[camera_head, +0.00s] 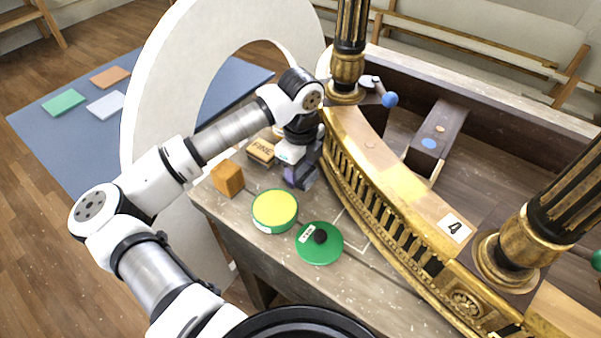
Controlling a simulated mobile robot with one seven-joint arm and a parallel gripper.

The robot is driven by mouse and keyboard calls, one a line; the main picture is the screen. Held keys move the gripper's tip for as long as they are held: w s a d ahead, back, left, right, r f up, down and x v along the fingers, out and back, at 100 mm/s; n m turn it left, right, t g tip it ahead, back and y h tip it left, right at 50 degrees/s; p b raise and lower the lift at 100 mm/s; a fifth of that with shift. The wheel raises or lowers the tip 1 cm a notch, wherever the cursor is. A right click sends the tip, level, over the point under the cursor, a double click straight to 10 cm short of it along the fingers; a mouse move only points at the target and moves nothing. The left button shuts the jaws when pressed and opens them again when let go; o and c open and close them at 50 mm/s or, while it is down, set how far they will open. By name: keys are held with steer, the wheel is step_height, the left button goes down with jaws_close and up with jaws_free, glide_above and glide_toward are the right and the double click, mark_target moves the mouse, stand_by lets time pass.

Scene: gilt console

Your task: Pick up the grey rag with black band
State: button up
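My gripper (302,170) points down over the workbench, between the block marked FINE and the gilt balustrade. A small grey-purple bundle with dark parts, likely the grey rag with black band (299,180), shows right at the fingertips. My gripper and wrist cover part of it. I cannot tell whether the fingers are around it or only above it, and the finger gap is too small to read.
On the bench (236,221) stand an orange-brown block (227,178), a block marked FINE (261,150), a tin with a yellow top (275,209) and a green lid with a black knob (319,245). The gilt console (400,190) and its column (348,60) stand close right of my gripper.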

mark_target(300, 170)
steer(key=shift+c, duration=0.4)
steer(key=shift+r, duration=0.2)
step_height(300, 170, up, 10)
steer(key=b, duration=0.2)
steer(key=shift+f+b, duration=0.15)
steer(key=shift+b, duration=0.15)
steer(key=o, duration=0.4)
steer(key=shift+c, duration=0.2)
steer(key=c, duration=0.3)
steer(key=shift+f, duration=0.25)
